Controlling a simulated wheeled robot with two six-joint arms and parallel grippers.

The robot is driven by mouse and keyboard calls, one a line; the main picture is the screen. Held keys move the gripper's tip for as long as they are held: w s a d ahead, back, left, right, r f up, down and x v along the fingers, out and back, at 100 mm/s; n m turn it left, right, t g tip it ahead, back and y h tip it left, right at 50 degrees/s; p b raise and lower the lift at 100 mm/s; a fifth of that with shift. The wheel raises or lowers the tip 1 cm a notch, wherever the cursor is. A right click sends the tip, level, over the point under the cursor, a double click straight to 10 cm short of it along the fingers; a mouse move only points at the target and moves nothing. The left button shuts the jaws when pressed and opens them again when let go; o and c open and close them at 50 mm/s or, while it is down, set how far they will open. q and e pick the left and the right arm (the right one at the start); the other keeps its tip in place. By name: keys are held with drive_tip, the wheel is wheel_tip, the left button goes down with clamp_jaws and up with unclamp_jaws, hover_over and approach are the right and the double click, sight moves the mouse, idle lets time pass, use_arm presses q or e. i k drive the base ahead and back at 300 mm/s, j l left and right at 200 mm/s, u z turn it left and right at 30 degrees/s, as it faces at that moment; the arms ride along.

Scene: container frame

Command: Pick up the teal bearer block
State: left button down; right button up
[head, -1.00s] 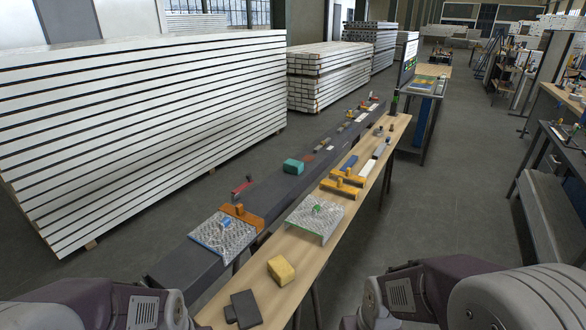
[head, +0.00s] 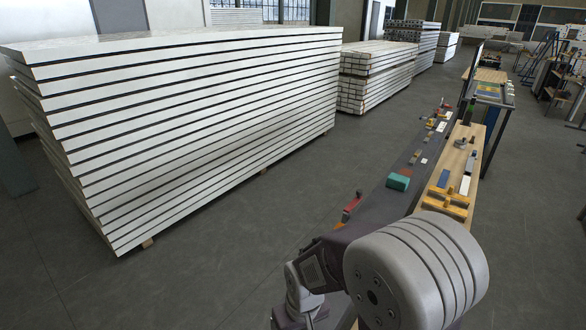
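The teal bearer block (head: 398,180) is a small teal box lying on the long dark beam (head: 384,200), right of the picture's middle. Nothing touches it. One of my arms stands in the lower middle, in front of the near end of the beam and the wooden bench. Its large pale joint hides what lies there. Neither gripper can be made out in the head view.
A wooden bench (head: 459,158) with orange pieces (head: 447,199) runs along the beam's right side. A tall stack of white panels (head: 190,130) fills the left. Grey floor between is clear.

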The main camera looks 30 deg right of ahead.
sight(398, 182)
drive_tip(key=i+j, duration=0.25)
drive_tip(key=i, duration=0.25)
drive_tip(key=i+j, duration=0.2)
drive_tip(key=i, duration=0.3)
drive_tip(key=i+j, duration=0.25)
drive_tip(key=i, duration=0.25)
drive_tip(key=i+l+z, duration=0.3)
drive_tip(key=z, duration=0.15)
drive_tip(key=i+l+z, duration=0.15)
drive_tip(key=i+z, duration=1.1)
drive_tip(key=z, duration=0.2)
drive_tip(key=i+j+z, duration=0.3)
drive_tip(key=z, duration=0.15)
drive_tip(key=i+z, duration=0.7)
drive_tip(key=i+j+z, duration=0.2)
drive_tip(key=i+z, duration=0.2)
drive_tip(key=i, duration=0.1)
